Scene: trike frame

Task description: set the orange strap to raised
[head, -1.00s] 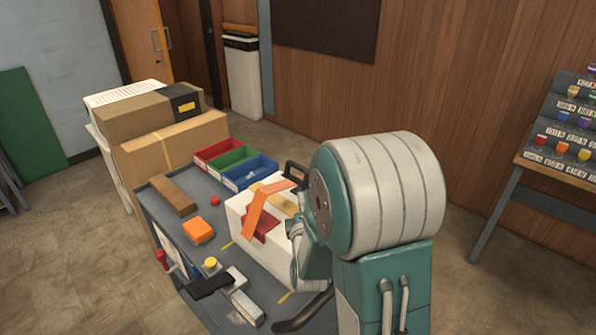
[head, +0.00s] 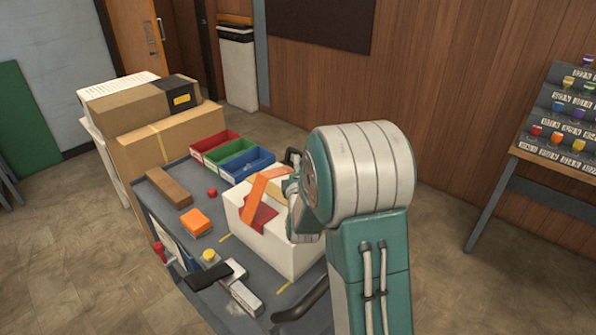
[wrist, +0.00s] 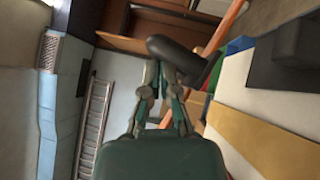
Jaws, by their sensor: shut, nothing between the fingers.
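The orange strap (head: 258,188) slants up over the white box (head: 296,258) on the cart, above a red patch (head: 262,218) on the box. Its top end bends right toward my arm. An orange strip that looks like the strap (wrist: 226,28) also runs along the right of the wrist view. My gripper (wrist: 163,68) is shut and empty in the wrist view, left of the strip. A dark rounded handle (wrist: 186,60) lies across the view close to the fingertips; I cannot tell whether they touch. In the head view my arm hides the fingertips and the box's right part.
Red, green and blue bins (head: 246,163) stand behind the box. A brown block (head: 170,190), an orange block (head: 196,222) and a red ball (head: 212,192) lie left of it. Cardboard boxes (head: 172,138) are stacked behind the cart. A shelf (head: 560,140) stands far right.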

